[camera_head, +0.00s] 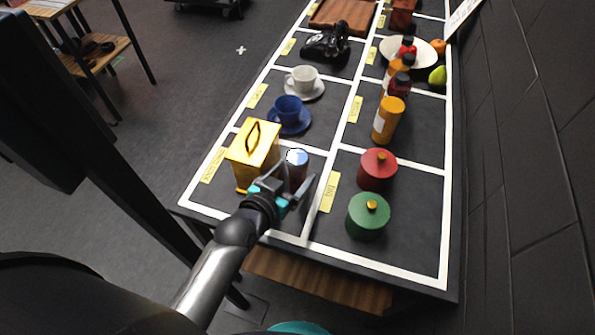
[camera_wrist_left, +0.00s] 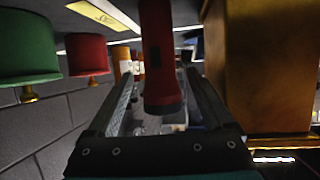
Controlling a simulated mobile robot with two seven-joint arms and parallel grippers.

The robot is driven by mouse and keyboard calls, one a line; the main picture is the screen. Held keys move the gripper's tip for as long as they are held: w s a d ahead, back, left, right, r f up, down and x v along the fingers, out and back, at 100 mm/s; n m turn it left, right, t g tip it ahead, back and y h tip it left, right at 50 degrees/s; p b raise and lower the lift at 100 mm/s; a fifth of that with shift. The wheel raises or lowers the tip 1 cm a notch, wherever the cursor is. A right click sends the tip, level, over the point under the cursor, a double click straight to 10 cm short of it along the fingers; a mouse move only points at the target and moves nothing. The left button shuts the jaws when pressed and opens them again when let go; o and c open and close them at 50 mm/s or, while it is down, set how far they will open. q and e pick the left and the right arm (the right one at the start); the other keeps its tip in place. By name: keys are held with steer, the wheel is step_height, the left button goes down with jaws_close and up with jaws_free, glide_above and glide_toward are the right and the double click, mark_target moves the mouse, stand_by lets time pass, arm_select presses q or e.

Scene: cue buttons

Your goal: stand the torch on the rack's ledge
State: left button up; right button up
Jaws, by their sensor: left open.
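The torch (camera_head: 297,162) stands upright on the dark table, with a pale blue-white round top, right beside a yellow box. In the left wrist view its body is dark red (camera_wrist_left: 162,65) and appears inverted. My left gripper (camera_head: 284,182) is open, with its fingers on either side of the torch in the wrist view (camera_wrist_left: 155,90). I cannot tell whether either finger touches it. No rack with a ledge is clearly identifiable; a wooden stand with a lower shelf (camera_head: 105,52) is at the upper left. My right gripper does not show.
The yellow box (camera_head: 250,160) with a handle is close left of the gripper. A green canister (camera_head: 367,218) and a red canister (camera_head: 377,172) stand to the right. A blue cup (camera_head: 288,110) and orange bottles (camera_head: 387,122) are farther back. White strips divide the table (camera_head: 415,240).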

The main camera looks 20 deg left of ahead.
arm_select(q)
steer(key=shift+x, duration=1.4)
jaws_close()
